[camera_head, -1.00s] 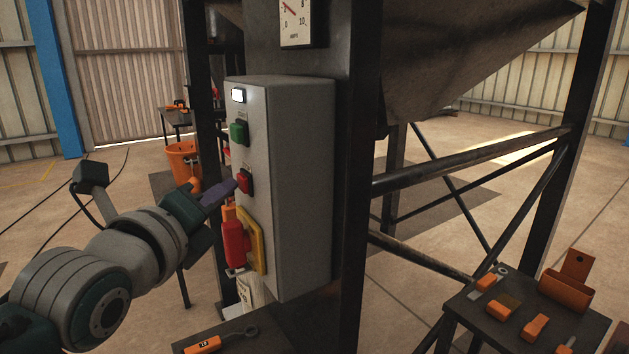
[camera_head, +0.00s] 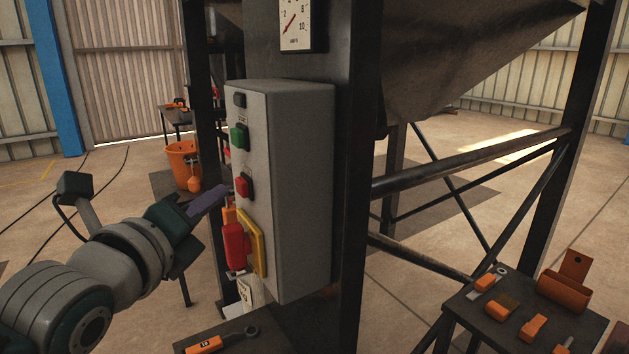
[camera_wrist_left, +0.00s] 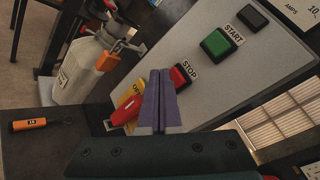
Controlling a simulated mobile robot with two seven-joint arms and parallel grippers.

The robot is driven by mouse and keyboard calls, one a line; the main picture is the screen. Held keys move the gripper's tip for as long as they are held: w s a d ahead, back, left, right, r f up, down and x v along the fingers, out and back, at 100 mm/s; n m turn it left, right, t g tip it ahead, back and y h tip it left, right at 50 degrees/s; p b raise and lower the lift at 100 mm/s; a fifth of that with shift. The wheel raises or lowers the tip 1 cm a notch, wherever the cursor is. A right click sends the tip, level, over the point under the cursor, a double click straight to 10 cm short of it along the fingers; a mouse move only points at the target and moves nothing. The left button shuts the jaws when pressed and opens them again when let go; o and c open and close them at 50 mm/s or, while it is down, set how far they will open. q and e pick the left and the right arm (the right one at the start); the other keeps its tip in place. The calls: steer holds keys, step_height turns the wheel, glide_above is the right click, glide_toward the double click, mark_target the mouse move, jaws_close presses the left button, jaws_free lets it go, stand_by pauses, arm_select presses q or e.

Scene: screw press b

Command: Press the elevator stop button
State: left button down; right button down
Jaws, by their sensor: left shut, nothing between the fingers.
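The control box (camera_head: 298,190) is grey and stands upright on a dark column. Its red stop button (camera_head: 243,187) sits below the green start button (camera_head: 239,138). In the left wrist view the red button (camera_wrist_left: 181,75) shows beside the STOP label, just right of my fingertips. My left gripper (camera_head: 223,192) is shut and empty, with its purple fingers pointing at the box a little left of the red button. A small gap seems to separate them. The indicator lamp (camera_head: 239,100) at the top of the box is dark. My right gripper is not in view.
A red lockout handle on a yellow plate (camera_head: 257,250) juts from the box below the stop button. A gauge (camera_head: 296,24) hangs above. A small table (camera_head: 470,318) with orange parts stands at the right. An orange bucket (camera_head: 182,166) is behind my arm.

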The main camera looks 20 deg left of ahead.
arm_select(q)
steer(key=s+a+p, duration=0.2)
steer(key=s+a, duration=0.1)
steer(key=shift+s+a, duration=0.15)
steer(key=shift+s, duration=0.25)
stand_by(0.6)
